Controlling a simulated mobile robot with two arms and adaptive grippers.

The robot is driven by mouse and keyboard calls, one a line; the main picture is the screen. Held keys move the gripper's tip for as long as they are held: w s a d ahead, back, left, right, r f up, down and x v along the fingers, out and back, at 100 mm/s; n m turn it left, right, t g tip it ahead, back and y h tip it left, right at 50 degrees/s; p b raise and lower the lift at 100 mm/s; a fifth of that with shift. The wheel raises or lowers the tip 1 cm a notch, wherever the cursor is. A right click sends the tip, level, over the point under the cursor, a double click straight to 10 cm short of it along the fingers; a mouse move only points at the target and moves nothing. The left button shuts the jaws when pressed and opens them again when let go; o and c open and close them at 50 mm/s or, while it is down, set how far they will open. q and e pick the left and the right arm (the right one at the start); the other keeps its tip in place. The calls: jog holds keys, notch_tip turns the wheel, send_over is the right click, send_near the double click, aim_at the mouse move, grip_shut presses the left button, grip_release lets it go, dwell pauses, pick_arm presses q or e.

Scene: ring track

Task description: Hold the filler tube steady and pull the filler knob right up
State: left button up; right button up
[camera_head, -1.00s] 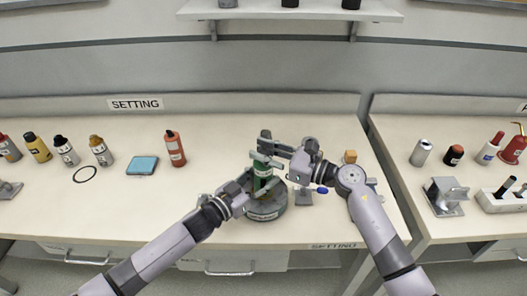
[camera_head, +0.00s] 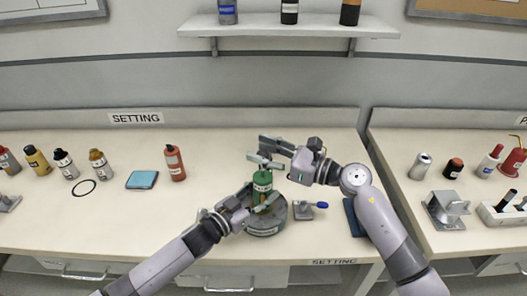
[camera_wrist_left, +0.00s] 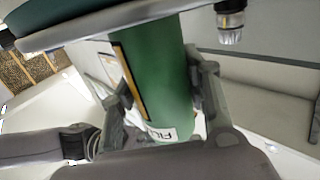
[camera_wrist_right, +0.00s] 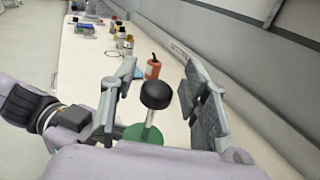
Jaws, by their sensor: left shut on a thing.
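The filler tube (camera_head: 262,184) is an upright green cylinder on a round grey base (camera_head: 266,230). My left gripper (camera_head: 258,203) is shut on the tube's side; the left wrist view shows the fingers on either side of the tube (camera_wrist_left: 160,75). The filler knob (camera_wrist_right: 156,95) is black and sits on a bare silver rod above the tube's green top (camera_wrist_right: 143,134). My right gripper (camera_wrist_right: 163,92) is open, with a finger on each side of the knob and visible gaps. In the head view my right gripper (camera_head: 268,152) is above the tube, and its fingers largely hide the knob.
A red bottle (camera_head: 174,163) and a blue pad (camera_head: 142,180) stand to the left, with clear bench between. A shelf (camera_head: 290,28) hangs behind.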

pick_arm(q)
jog(key=shift+f, duration=0.1)
pick_arm(e)
jog(key=shift+f, duration=0.1)
jog(key=shift+s+d, duration=0.15)
jog(key=shift+d, duration=0.2)
jog(key=v, duration=1.1)
jog(key=shift+s, duration=0.1)
pick_arm(q)
jog(key=o, duration=1.4)
pick_arm(e)
jog(key=shift+d, duration=0.1)
